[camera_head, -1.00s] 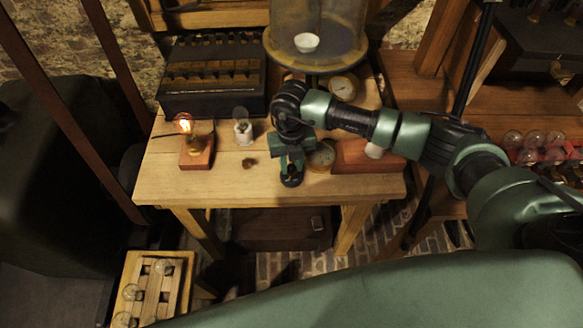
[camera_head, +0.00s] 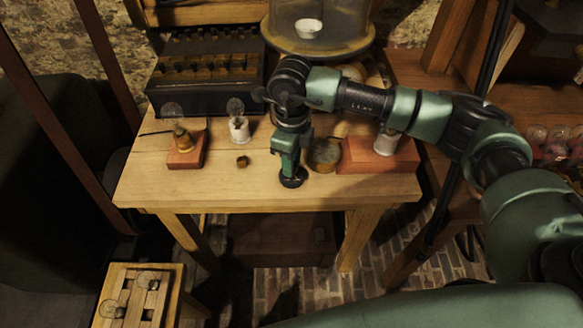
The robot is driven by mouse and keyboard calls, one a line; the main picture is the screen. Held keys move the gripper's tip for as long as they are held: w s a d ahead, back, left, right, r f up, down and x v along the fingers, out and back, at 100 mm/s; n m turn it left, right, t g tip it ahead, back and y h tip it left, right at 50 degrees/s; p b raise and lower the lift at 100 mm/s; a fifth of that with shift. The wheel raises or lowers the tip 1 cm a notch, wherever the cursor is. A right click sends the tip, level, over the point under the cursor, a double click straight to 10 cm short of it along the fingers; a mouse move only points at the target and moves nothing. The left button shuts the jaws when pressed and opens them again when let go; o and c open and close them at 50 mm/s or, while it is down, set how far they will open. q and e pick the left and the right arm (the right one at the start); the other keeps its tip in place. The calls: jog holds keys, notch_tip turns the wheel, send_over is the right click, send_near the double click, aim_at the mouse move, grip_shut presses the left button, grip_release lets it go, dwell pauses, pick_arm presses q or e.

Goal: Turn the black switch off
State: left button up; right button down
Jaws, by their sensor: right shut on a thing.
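The black switch (camera_head: 293,182) is a small round dark piece on the front part of the wooden table (camera_head: 220,190). My right gripper (camera_head: 290,170) points down over it and is shut on it; the fingers hide most of its upper part. A bulb (camera_head: 173,112) on a brass holder and red block (camera_head: 186,157) stands at the left of the table and is unlit. My left gripper is not in view.
A white-based bulb (camera_head: 239,129) and a small brass piece (camera_head: 242,161) stand left of my arm. A round brass dial (camera_head: 325,153) and a red block (camera_head: 375,157) are close on the right. A black battery box (camera_head: 207,100) is behind.

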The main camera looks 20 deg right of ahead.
jog(key=shift+n+b, duration=1.1)
jog(key=shift+n, duration=0.1)
jog(key=shift+r, duration=0.1)
jog(key=c, duration=1.1)
grip_release()
jog(key=shift+c, duration=0.2)
notch_tip(320, 180, up, 8)
jog(key=shift+f+b, duration=0.1)
jog(key=shift+b, duration=0.4)
jog(key=shift+f, duration=0.1)
